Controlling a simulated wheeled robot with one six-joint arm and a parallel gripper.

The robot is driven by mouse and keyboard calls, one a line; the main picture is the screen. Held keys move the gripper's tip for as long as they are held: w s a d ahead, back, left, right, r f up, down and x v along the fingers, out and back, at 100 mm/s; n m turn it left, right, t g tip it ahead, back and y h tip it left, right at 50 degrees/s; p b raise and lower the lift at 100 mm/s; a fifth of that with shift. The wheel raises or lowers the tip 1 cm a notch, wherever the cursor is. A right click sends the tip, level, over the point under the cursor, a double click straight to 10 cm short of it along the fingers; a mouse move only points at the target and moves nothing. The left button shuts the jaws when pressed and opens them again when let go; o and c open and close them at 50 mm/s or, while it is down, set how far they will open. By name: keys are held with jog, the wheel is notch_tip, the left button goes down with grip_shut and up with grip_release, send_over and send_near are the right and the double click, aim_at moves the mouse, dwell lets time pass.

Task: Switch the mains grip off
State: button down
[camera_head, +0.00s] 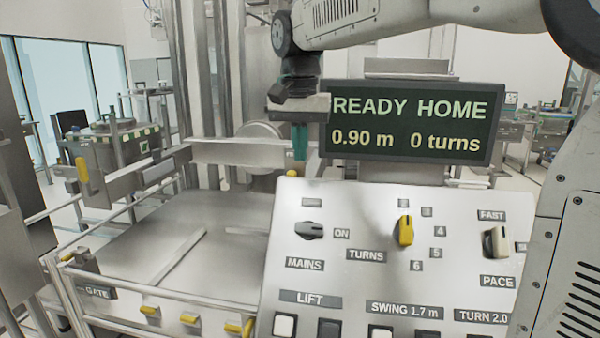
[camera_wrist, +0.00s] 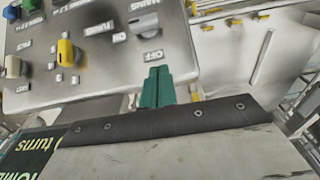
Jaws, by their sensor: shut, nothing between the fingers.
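The mains grip (camera_head: 309,230) is a dark grey knob at the upper left of the sloped control panel (camera_head: 385,270). Its pale-marked end points right, towards the ON label (camera_head: 342,234). The mains grip also shows in the wrist view (camera_wrist: 143,22), upside down, with the ON and OFF labels near it. My gripper (camera_head: 299,156) has teal fingers, pressed together and empty. It hangs above and behind the panel's top edge, apart from the grip. In the wrist view my gripper (camera_wrist: 159,72) points towards the panel, below the OFF label (camera_wrist: 152,57).
A yellow turns grip (camera_head: 404,231) and a pale pace grip (camera_head: 496,243) stand to the right. Buttons line the lower panel. A display (camera_head: 410,123) behind reads "READY HOME 0.90 m 0 turns". A railed metal platform (camera_head: 170,250) lies left of the panel.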

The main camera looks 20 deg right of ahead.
send_over(299, 222)
jog(key=w+d, duration=0.2)
jog(key=w, duration=0.1)
notch_tip(299, 222, down, 9)
jog(key=shift+r, duration=0.1)
jog(key=shift+s+a+f, duration=0.55)
jog(key=shift+s+f, duration=0.15)
jog(key=shift+f, duration=0.2)
jog(key=shift+s+a+f, duration=0.2)
jog(key=shift+s+f, duration=0.15)
jog(key=shift+f, duration=0.25)
